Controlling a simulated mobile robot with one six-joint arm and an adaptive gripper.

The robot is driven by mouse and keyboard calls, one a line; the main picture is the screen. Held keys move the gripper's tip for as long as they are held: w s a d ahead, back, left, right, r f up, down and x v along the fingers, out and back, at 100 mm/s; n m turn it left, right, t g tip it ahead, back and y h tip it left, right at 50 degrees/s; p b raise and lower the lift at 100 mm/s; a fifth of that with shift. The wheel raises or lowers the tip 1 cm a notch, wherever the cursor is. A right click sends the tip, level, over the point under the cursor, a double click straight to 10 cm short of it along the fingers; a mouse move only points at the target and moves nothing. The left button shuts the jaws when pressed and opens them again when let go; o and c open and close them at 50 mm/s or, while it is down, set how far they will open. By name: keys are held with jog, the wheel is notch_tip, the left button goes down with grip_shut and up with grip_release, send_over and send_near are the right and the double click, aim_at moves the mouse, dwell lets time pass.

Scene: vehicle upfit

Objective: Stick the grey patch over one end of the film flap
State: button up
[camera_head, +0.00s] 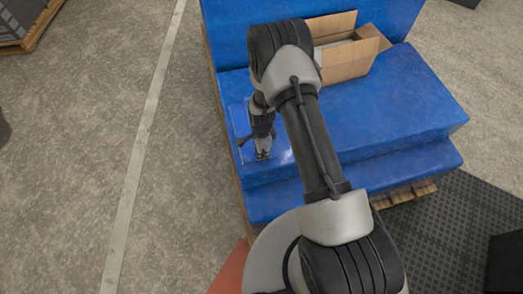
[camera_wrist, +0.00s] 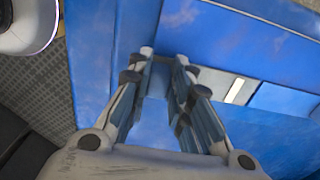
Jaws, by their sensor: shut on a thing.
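My gripper (camera_wrist: 165,58) is shut on a small thin thing, taken to be the grey patch, mostly hidden between the fingertips. In the head view my gripper (camera_head: 262,153) points down at the left part of the blue wrapped stack's step, close to its surface. The clear film flap (camera_head: 239,118) shows as a faint pale outline there, beside and partly behind my gripper. In the wrist view a greyish rectangle with a pale strip (camera_wrist: 237,91) lies on the blue surface right of the fingertips. I cannot tell whether the held thing touches the film.
The blue wrapped stack (camera_head: 415,105) stands on a wooden pallet (camera_head: 408,194). An open cardboard box (camera_head: 347,63) sits on it at the back. A dark ribbed mat (camera_head: 455,225) lies at the right.

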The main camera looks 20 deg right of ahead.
dwell(0.4)
jog(key=o, duration=0.9)
notch_tip(320, 180, up, 12)
dwell(0.7)
